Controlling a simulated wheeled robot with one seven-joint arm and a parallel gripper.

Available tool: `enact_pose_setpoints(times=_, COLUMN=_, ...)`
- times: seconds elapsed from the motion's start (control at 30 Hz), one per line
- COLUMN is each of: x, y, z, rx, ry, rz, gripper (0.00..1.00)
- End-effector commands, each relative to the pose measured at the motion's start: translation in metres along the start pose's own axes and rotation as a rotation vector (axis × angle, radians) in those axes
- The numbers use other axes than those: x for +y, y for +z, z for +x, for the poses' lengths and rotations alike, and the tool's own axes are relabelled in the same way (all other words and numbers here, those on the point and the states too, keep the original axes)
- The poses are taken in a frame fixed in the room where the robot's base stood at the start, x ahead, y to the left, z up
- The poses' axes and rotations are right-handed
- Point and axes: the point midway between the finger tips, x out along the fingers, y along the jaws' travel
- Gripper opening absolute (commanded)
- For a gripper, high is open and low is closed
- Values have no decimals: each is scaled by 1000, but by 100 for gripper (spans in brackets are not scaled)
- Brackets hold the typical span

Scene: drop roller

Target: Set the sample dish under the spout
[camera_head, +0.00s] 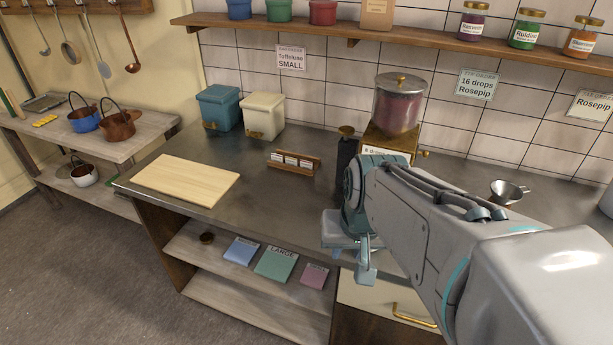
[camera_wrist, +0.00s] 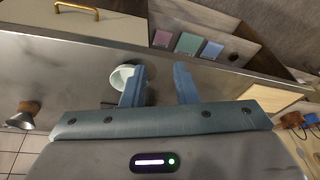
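A small pale, round dish (camera_wrist: 121,78) sits on the grey counter in the wrist view, just left of my gripper's left finger, which hides part of its edge. I take it to be the sample dish. My gripper (camera_wrist: 160,86) is open, its two blue fingers apart with only bare counter showing between them. In the head view my gripper (camera_head: 364,262) is over the counter's front edge. The dispenser (camera_head: 398,105), a clear jar of dark red contents on a brass body, stands behind my arm. Its spout and the dish are hidden by my arm there.
A metal funnel (camera_head: 507,192) stands right of my arm. A card holder (camera_head: 293,163), cutting board (camera_head: 187,179), blue canister (camera_head: 219,107) and cream canister (camera_head: 263,116) are on the counter's left. A dark grinder-like post (camera_head: 346,151) stands beside the dispenser.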

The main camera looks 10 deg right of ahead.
Motion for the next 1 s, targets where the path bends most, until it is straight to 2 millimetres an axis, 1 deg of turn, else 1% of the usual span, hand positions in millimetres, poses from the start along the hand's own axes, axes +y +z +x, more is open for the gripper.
enact_pose_setpoints(times=0.03, x=-5, y=7, z=-6, rx=10, ry=-2, rz=-59, gripper=26)
enact_pose_setpoints(times=0.1, x=-8, y=15, z=-12, rx=15, ry=-2, rz=-122, gripper=26)
enact_pose_setpoints(times=0.27, x=-10, y=26, z=-19, rx=22, ry=-2, rz=-206, gripper=26)
enact_pose_setpoints(times=0.77, x=-10, y=27, z=-20, rx=24, ry=-1, rz=-224, gripper=26)
enact_pose_setpoints(times=0.87, x=-10, y=27, z=-20, rx=24, ry=-1, rz=-223, gripper=1)
enact_pose_setpoints(times=0.9, x=-10, y=27, z=-20, rx=24, ry=-2, rz=-223, gripper=0)
enact_pose_setpoints(times=1.0, x=-10, y=27, z=-20, rx=24, ry=-2, rz=-223, gripper=0)
